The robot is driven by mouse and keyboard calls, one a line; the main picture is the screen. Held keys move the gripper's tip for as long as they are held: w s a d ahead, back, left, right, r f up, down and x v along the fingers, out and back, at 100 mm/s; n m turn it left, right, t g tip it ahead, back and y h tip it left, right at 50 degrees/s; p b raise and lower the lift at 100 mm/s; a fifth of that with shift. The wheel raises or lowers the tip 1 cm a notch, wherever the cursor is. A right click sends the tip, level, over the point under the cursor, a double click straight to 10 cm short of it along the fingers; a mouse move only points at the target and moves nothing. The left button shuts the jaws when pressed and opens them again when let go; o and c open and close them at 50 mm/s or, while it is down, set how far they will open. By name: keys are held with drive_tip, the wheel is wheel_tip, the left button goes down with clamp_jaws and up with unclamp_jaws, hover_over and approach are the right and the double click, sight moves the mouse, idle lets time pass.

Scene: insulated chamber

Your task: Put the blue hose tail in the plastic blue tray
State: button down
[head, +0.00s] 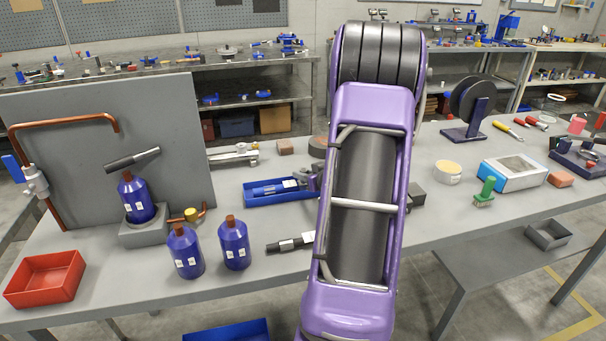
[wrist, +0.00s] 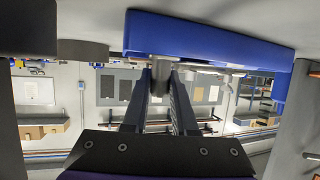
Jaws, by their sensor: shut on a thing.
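The blue hose tail (head: 268,190), a small blue cylinder with a white label, lies along or just over the plastic blue tray (head: 262,201) in the head view. Whether it touches the tray floor I cannot tell. My gripper (head: 311,180) is at its right end, partly hidden behind my purple arm. In the wrist view my gripper (wrist: 161,75) is shut on a grey end of the hose tail (wrist: 160,68). The tray (wrist: 210,42) shows as a blue band across the top there, close to the fingertips.
Blue bottles (head: 235,243) stand left of my arm, one on a grey block. A dark fitting (head: 291,243) lies in front of the tray. A red tray (head: 45,280) is at the left front. A grey panel (head: 110,140) stands behind the bottles.

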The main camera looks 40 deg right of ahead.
drive_tip(key=c, duration=0.7)
unclamp_jaws()
drive_tip(key=shift+f, duration=0.15)
drive_tip(key=shift+r, duration=0.3)
drive_tip(key=p+v, duration=0.2)
drive_tip(key=v, duration=1)
drive_tip(key=shift+f, duration=0.15)
